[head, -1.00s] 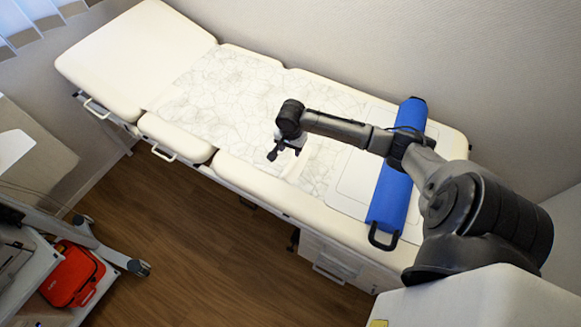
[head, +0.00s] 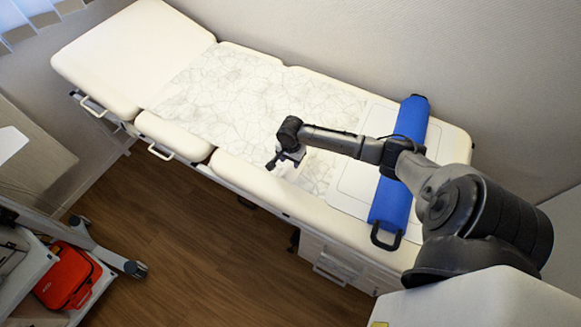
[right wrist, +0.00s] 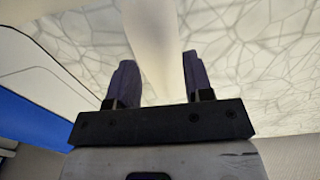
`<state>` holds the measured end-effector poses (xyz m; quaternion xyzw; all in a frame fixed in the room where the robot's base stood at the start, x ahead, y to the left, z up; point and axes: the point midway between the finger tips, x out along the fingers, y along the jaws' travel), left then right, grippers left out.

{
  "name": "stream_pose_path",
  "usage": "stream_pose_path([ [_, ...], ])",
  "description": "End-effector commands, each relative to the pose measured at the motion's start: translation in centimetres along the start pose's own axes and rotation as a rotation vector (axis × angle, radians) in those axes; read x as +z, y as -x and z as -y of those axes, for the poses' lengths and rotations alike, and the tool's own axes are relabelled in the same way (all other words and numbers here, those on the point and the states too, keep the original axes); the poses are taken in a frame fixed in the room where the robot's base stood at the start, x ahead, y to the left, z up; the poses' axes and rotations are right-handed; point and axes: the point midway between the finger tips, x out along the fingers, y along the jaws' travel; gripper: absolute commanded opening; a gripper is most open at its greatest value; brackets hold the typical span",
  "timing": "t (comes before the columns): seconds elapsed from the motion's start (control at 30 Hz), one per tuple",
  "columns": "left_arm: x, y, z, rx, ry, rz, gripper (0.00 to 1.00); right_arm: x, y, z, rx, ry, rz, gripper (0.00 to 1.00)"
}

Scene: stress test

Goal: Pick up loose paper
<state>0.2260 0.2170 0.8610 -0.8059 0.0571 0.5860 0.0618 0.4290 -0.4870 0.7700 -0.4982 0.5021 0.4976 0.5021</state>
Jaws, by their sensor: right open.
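The loose paper (head: 225,95) is a pale sheet with a grey crackle pattern, lying along the middle of the cream treatment couch (head: 135,50). A plain cream strip shows beyond the fingers there, with crackle-patterned paper (right wrist: 255,60) to the right and some to the left. Whether the fingertips touch the surface I cannot tell. My left gripper is not in view.
A blue roll (head: 403,155) lies across the couch's right part, over a pale flat panel (head: 352,178). A wall stands behind the couch. A trolley with a red bag (head: 68,277) is at the lower left. The wooden floor (head: 190,240) in front is clear.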

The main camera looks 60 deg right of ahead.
Motion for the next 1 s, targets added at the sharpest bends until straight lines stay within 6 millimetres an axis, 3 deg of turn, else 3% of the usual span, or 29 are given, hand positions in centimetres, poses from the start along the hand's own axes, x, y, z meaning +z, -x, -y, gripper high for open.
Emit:
stream_pose_path([
  [0.1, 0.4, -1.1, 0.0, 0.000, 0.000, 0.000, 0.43, -0.1, -2.1, 0.4, 0.001, 0.001, 0.001, 0.47],
  [0.3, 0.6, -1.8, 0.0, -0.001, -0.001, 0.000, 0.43, -0.2, -4.0, 0.5, 0.001, 0.001, 0.000, 0.47],
  [0.63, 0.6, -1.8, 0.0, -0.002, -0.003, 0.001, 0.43, -0.2, -4.3, 0.5, 0.000, 0.002, 0.000, 0.47],
  [1.0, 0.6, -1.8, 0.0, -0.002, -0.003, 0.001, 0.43, -0.2, -4.3, 0.4, 0.000, 0.002, 0.000, 0.12],
])
